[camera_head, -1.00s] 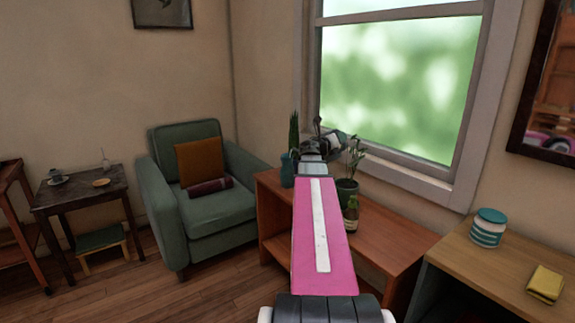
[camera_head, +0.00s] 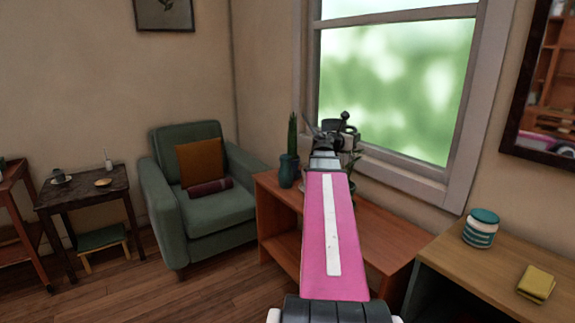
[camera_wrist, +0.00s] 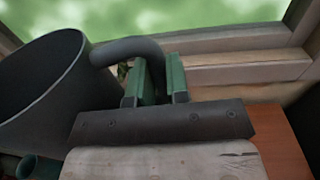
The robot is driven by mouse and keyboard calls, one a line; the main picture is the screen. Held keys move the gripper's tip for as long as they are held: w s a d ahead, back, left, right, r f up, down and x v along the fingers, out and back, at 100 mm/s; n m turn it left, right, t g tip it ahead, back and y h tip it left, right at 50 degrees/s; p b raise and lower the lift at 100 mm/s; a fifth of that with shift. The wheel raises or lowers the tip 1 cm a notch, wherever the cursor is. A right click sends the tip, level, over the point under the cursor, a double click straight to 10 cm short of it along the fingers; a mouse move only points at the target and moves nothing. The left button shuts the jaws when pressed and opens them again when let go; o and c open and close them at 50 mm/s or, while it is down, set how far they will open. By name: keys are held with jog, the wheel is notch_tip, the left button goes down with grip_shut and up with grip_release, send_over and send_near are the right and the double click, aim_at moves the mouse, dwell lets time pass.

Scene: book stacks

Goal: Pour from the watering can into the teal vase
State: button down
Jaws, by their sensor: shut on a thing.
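The dark grey watering can (camera_wrist: 45,85) fills the left of the wrist view, its round opening showing. My gripper (camera_wrist: 158,85) is shut on its curved handle (camera_wrist: 128,48), between the green finger pads. In the head view the can (camera_head: 338,123) is small and dark beyond my arm, held above the wooden shelf. The teal vase (camera_head: 288,171) stands upright on the shelf's left end with a tall green plant in it. The can is up and to the right of the vase in that view. A teal rim (camera_wrist: 28,166), probably the vase, shows low in the wrist view. The can's spout is hard to make out.
The low wooden shelf (camera_head: 385,238) stands under the window (camera_head: 390,85). A leafy plant (camera_head: 353,162) is partly hidden behind my arm. A green armchair (camera_head: 205,215) is left of the shelf. A striped jar (camera_head: 481,228) and yellow cloth (camera_head: 537,283) lie on the right cabinet.

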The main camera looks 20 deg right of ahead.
jog(key=shift+r, duration=2.5)
